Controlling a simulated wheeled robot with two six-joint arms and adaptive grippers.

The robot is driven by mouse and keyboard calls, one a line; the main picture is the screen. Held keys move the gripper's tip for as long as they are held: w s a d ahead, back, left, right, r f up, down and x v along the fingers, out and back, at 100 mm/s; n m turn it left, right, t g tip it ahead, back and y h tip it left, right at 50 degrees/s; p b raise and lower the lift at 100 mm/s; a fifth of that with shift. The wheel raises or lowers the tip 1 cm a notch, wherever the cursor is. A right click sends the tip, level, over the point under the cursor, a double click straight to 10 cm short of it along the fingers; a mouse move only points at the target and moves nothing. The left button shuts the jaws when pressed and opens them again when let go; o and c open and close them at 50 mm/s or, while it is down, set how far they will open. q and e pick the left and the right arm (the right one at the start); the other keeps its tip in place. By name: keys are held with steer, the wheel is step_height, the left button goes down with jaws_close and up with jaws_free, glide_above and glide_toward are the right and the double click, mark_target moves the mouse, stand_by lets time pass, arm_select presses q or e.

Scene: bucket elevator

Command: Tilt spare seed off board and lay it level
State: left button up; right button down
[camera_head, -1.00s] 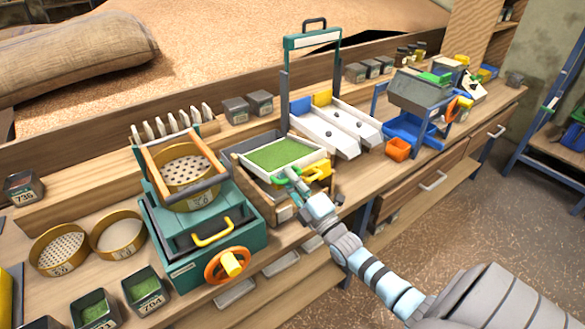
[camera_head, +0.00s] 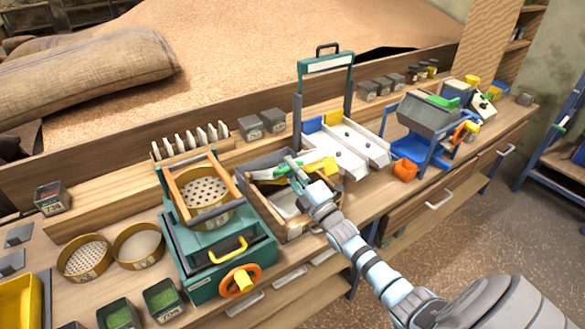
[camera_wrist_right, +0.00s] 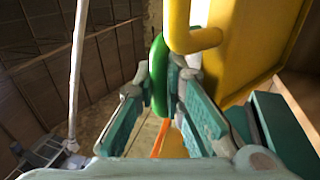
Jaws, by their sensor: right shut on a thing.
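The board (camera_head: 268,171) is tilted steeply over the wooden bin (camera_head: 293,229). In the head view it shows as a thin green and white strip, its broad face mostly turned away. A yellow part (camera_head: 320,166) sticks out at its right. My right gripper (camera_head: 293,170) is at the board's near side, shut on a green grip (camera_wrist_right: 158,75). The right wrist view shows this grip between the teal fingers, beside a yellow panel (camera_wrist_right: 255,40) with a yellow handle. I cannot make out loose seed in the bin. My left gripper is not in view.
A teal sieve machine (camera_head: 215,255) with an orange wheel stands close left of the bin. Sieves and small seed boxes fill the left bench.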

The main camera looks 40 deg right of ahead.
steer(key=shift+r, duration=0.35)
steer(key=c, duration=1.9)
jaws_free()
steer(key=shift+w, duration=0.1)
steer(key=shift+f, duration=0.15)
steer(key=v, duration=1.2)
